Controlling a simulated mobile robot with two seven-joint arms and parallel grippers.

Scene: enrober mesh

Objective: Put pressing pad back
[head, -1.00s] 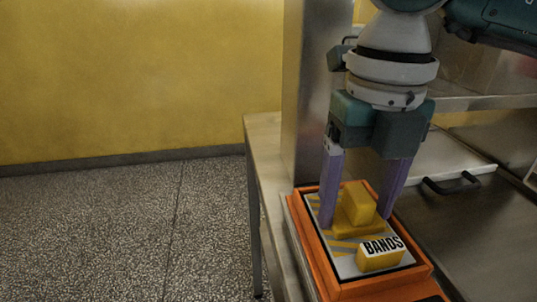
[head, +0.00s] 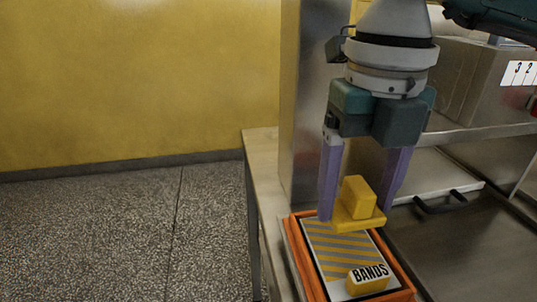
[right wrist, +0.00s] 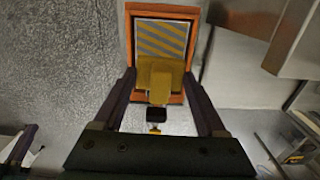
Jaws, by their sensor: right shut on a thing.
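The yellow pressing pad (head: 358,200), a flat base with an upright block grip, is held between the purple fingers of my right gripper (head: 356,212). It appears raised above the orange-rimmed tray (head: 400,272), whose grey and yellow striped surface (head: 338,243) shows below it. In the right wrist view the pad (right wrist: 160,72) sits between my fingers, in front of the tray (right wrist: 130,38).
The tray lies on a metal bench (head: 264,160) beside a steel post (head: 303,110). To the right are a pale panel with a black handle (head: 447,203) and a shelf (head: 480,132) with a metal box. Open speckled floor (head: 90,235) lies left.

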